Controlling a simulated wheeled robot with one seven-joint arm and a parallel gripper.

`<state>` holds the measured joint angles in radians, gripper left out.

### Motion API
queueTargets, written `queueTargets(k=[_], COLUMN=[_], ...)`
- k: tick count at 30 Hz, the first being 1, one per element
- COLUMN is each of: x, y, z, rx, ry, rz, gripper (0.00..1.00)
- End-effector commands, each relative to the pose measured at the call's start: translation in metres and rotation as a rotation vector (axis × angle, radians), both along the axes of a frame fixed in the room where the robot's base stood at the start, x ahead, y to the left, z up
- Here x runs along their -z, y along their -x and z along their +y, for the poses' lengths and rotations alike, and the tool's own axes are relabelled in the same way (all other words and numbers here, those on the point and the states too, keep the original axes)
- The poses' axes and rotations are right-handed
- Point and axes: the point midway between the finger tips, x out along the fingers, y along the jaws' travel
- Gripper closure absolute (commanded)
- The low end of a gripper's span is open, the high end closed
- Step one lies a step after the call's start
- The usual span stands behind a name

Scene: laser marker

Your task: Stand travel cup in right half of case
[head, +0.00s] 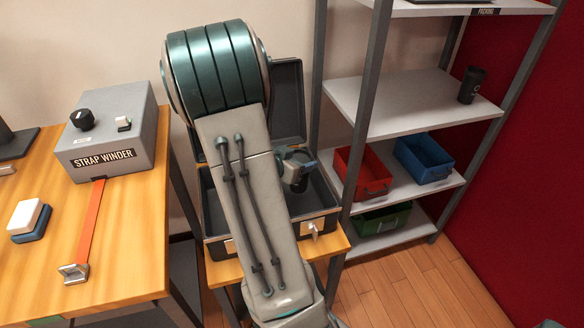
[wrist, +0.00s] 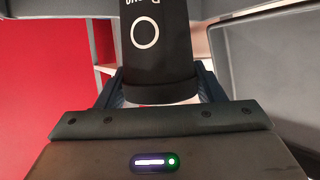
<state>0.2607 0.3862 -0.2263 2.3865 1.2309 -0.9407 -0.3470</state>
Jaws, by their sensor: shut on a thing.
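A black travel cup (wrist: 157,45) with a white ring mark and partly visible lettering fills the top middle of the wrist view. My gripper (wrist: 160,88) is shut on it, one dark finger on each side. In the head view my gripper (head: 298,172) is over the right half of the open dark case (head: 325,226). The case's lid (head: 289,85) stands up at the back. I cannot tell whether the cup touches the case floor.
Another dark cup (head: 472,85) stands on the shelf (head: 415,108) at right. Red (head: 350,180), blue (head: 423,157) and green (head: 383,219) bins sit lower on the rack. A rack post rises close beside the case. The strap winder (head: 105,130) stands on the left table.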

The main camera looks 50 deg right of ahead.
Motion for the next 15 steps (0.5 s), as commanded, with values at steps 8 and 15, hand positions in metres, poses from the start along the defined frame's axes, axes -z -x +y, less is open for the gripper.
queueTargets(k=[8, 15], x=[0.022, 0.041], y=[-0.035, -0.036], z=[-0.011, -0.012], rx=[0.001, 0.002], ry=[0.001, 0.000], rz=[0.000, 0.002], gripper=[0.47, 0.47])
